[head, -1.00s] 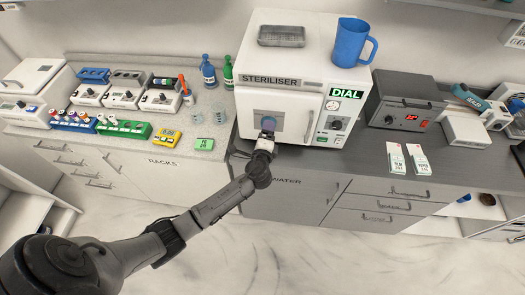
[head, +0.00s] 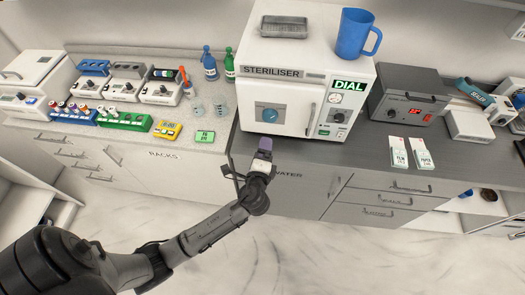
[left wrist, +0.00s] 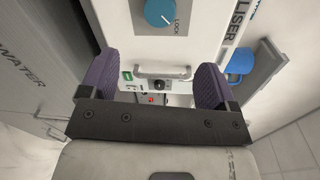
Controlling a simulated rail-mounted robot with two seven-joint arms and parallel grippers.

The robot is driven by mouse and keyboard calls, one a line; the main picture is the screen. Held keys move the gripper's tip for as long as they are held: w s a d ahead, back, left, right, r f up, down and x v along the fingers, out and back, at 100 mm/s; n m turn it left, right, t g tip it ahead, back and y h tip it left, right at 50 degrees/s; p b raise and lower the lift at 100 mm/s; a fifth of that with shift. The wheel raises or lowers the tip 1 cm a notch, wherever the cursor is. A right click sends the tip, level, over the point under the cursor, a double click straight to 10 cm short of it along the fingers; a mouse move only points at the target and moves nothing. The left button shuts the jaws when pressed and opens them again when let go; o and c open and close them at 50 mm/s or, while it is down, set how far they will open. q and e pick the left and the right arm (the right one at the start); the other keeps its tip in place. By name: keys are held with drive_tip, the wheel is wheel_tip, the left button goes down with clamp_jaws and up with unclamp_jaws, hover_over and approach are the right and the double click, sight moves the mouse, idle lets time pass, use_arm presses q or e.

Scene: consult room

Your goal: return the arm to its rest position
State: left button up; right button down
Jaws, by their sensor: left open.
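My left arm reaches in from the lower left in the head view. My left gripper (head: 266,145) is in front of the steriliser (head: 289,95), below its round blue knob (head: 270,115), and apart from it. In the left wrist view the gripper (left wrist: 160,88) shows two purple fingers spread apart with nothing between them. The blue knob (left wrist: 160,12), marked LOCK, is beyond the fingers there. The steriliser's door looks closed. My right gripper is in neither view.
A blue jug (head: 354,35) and a metal tray (head: 284,27) stand on the steriliser. Racks and a yellow timer (head: 167,130) are on the left counter. A grey device (head: 408,95) and two white packets (head: 409,152) are on the right. The floor in front is clear.

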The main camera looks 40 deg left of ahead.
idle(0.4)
use_arm(q)
drive_tip(key=s+d+f+n+g+h, duration=0.2)
drive_tip(key=s+d+n+g+h, duration=0.15)
drive_tip(key=s, duration=0.55)
drive_tip(key=s+d+f+n+g+h, duration=0.2)
drive_tip(key=s+f+n+g+h, duration=0.15)
drive_tip(key=s, duration=0.55)
drive_tip(key=s+d+f+n+g+h, duration=0.25)
drive_tip(key=s+n+g, duration=0.2)
drive_tip(key=s, duration=0.55)
drive_tip(key=w+p+v, duration=0.2)
drive_tip(key=p+v, duration=0.6)
drive_tip(key=w+r+p+v, duration=0.1)
drive_tip(key=w+p+v, duration=0.1)
drive_tip(key=p+v, duration=0.6)
drive_tip(key=shift+w+d+r+t, duration=0.2)
drive_tip(key=shift+d+r+t, duration=0.05)
drive_tip(key=shift+t, duration=0.2)
